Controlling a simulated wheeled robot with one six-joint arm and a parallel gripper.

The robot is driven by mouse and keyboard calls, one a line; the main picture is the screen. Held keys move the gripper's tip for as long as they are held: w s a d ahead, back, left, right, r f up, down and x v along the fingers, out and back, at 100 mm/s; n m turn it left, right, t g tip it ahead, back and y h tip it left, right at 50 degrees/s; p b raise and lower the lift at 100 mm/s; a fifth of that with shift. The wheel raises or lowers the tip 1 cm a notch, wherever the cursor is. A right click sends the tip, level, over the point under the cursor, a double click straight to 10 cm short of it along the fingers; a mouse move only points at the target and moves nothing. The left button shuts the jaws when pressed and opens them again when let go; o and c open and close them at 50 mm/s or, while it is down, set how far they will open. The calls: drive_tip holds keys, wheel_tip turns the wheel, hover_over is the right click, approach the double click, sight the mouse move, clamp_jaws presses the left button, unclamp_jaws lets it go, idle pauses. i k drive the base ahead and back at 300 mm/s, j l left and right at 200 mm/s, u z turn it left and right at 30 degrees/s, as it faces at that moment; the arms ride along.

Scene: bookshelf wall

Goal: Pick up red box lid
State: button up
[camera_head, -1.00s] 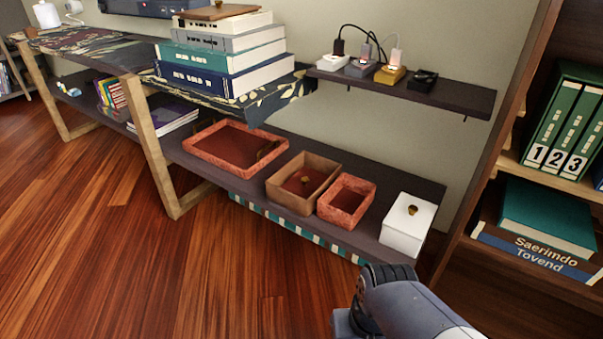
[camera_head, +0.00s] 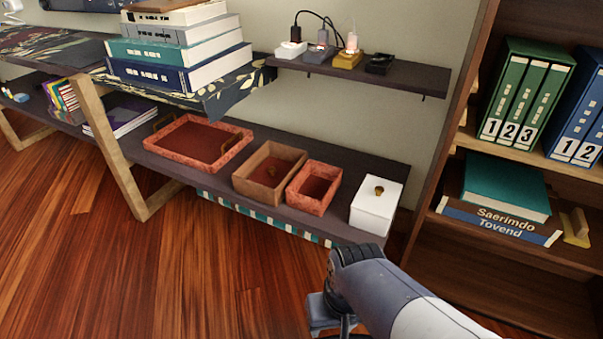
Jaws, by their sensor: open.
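On the low dark shelf, a small red box (camera_head: 314,190) stands open at the top, with a dark red inside. Left of it, a brown box (camera_head: 263,170) is open too. A dark red surface with a small brass knob (camera_head: 271,173) shows inside the brown box; it looks like the red box lid, lying knob up. My arm reaches in from the bottom right, in front of the shelf and below the boxes. The jaws of my gripper cannot be made out, and nothing held shows.
A white box (camera_head: 373,211) with a brass-knobbed lid stands right of the red box. A wide red tray (camera_head: 198,142) lies to the left. A small shelf (camera_head: 395,82) with chargers hangs above. A bookcase (camera_head: 437,135) bounds the right. The wooden floor (camera_head: 180,290) in front is clear.

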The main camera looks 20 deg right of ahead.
sight(270, 175)
drive_tip(key=i+j+u, duration=0.1)
drive_tip(key=i+u, duration=0.15)
drive_tip(key=i, duration=0.7)
